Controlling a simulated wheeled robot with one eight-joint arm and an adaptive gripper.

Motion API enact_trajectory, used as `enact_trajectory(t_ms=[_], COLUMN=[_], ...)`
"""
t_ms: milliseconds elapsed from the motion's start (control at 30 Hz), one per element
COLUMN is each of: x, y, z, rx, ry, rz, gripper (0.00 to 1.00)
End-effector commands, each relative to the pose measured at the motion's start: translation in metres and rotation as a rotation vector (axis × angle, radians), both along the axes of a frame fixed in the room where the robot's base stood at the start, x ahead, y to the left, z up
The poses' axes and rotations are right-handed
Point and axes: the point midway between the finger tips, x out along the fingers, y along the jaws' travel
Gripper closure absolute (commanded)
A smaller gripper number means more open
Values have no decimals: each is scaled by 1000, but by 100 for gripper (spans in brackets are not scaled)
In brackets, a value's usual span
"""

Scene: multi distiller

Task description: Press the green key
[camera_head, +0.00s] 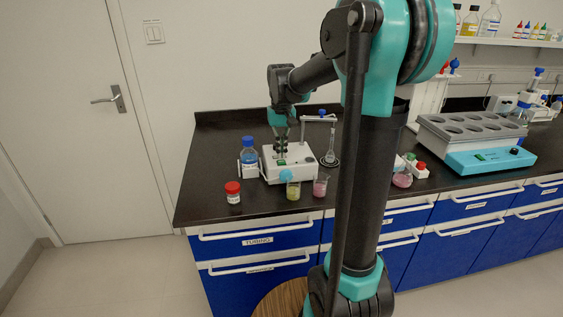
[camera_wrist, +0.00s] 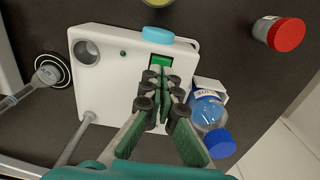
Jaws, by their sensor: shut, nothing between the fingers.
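The green key (camera_wrist: 158,63) is a lit green rectangle on top of the white device (camera_wrist: 108,85), close to its edge in the wrist view. In the head view the white device (camera_head: 270,173) stands on the dark bench. My gripper (camera_wrist: 163,74) is shut and empty, pointing down over the device. Its fingertips overlap the lower part of the green key in the wrist view. In the head view my gripper (camera_head: 282,154) is right above the device's top. I cannot tell whether the tips touch the key. A small green dot (camera_wrist: 123,53) is also on the device.
A blue knob (camera_wrist: 170,36) is on the device's side. A blue-capped bottle (camera_wrist: 208,115) stands close beside it, and a red-capped jar (camera_wrist: 280,35) is apart. Yellow (camera_head: 293,191) and pink (camera_head: 320,187) beakers stand in front. A flask (camera_head: 330,155) stands to the right.

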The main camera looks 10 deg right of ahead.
Motion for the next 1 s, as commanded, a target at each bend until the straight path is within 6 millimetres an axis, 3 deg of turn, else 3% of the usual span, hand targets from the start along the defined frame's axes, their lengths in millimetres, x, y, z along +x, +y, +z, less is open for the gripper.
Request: enact_trajectory(t_ms=[1000], x=[0], y=[0], z=[-14], rx=[0], ry=[0], rz=[0], gripper=[100])
